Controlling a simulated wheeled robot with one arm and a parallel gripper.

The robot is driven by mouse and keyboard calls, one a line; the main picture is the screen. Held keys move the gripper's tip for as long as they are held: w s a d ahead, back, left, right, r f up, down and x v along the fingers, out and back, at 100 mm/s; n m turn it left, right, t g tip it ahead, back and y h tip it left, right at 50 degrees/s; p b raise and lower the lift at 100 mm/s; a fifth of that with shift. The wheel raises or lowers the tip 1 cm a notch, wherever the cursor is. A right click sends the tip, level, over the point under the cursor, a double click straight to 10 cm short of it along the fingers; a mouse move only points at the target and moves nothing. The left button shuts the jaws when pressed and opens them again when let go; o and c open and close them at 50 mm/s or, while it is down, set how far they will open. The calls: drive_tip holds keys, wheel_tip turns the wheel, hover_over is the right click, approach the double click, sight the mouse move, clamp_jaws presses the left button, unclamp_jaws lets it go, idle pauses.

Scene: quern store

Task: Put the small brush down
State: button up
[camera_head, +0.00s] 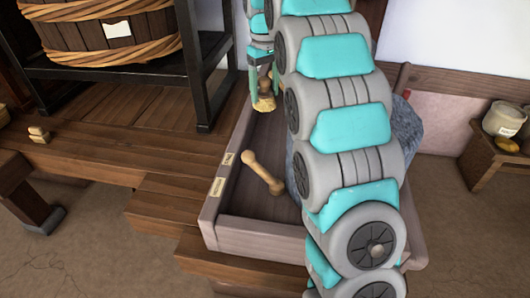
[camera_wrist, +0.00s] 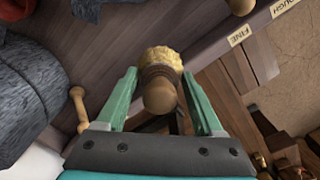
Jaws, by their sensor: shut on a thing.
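The small brush has a brown wooden handle and pale yellow bristles. In the wrist view the brush (camera_wrist: 161,92) is between the two green fingers of my gripper (camera_wrist: 160,80), which are shut on it. In the head view my gripper (camera_head: 262,72) points down at the far end of a wooden trough, with the brush (camera_head: 264,104) below the fingers, bristles downward. I cannot tell whether the bristles touch anything.
The long wooden trough (camera_head: 262,238) has small labels on its left rim, one reading FINE (camera_wrist: 239,35). A wooden double-knobbed piece (camera_head: 262,173) lies by that wall. Grey stone (camera_head: 405,130) is partly behind my arm. A black stand (camera_head: 197,75) with a tub (camera_head: 92,36) is left.

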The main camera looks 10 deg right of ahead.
sight(265, 107)
wheel_tip(265, 107, down, 6)
drive_tip(key=shift+r+b, duration=0.25)
drive_tip(key=shift+b, duration=0.3)
wheel_tip(265, 107, down, 10)
drive_tip(key=shift+f, duration=0.1)
drive_tip(key=o, duration=1.2)
